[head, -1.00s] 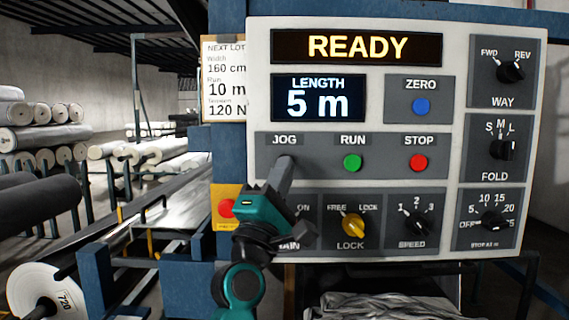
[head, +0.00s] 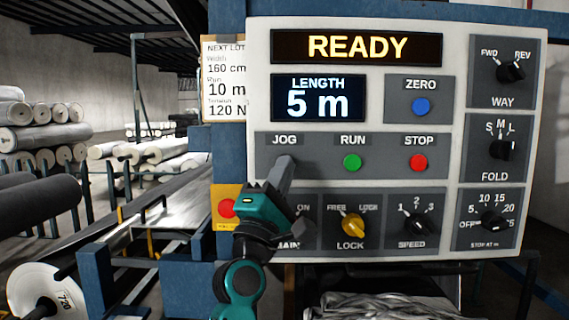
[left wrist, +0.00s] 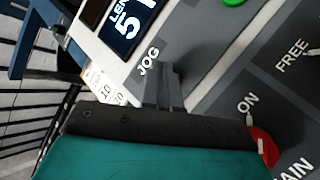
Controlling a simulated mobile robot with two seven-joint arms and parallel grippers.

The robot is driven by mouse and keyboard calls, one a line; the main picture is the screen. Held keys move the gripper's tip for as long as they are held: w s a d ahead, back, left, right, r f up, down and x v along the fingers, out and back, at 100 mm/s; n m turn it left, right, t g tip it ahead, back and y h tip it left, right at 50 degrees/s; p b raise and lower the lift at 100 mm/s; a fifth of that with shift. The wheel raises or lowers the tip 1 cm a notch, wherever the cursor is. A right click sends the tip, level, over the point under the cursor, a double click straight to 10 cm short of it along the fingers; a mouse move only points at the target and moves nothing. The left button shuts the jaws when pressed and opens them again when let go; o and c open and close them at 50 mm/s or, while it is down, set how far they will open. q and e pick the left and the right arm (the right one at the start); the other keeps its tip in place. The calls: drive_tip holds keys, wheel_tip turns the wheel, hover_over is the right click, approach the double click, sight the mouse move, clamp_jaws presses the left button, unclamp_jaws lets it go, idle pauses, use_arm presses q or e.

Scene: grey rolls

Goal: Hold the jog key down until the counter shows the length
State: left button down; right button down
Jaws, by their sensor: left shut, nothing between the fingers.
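My left gripper (head: 286,165) is shut and empty, its fingertips at the spot just below the JOG label (head: 284,140) on the control panel. They hide the jog key, and I cannot tell whether they touch or press it. The left wrist view also shows the shut fingers (left wrist: 163,88) beside the JOG label. The length counter (head: 318,98) reads 5 m, and the display above it (head: 357,47) reads READY. The lot card (head: 226,80) at the panel's left gives width 160 cm, run 10 m and 120 N. My right gripper is out of view.
The green RUN button (head: 352,162) and red STOP button (head: 418,162) sit right of the fingers. The blue ZERO button (head: 421,106) is above STOP. A yellow LOCK knob (head: 352,226) and black SPEED knob (head: 418,224) are below. Rolls (head: 40,135) lie on racks at left.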

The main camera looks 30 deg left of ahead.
use_arm(q)
drive_tip(key=shift+w+a, duration=0.25)
drive_tip(key=shift+w, duration=0.1)
idle(2.4)
drive_tip(key=shift+s+d, duration=0.1)
idle(0.8)
drive_tip(key=shift+s+d+p, duration=0.3)
drive_tip(key=shift+s+d, duration=0.05)
drive_tip(key=shift+s, duration=0.25)
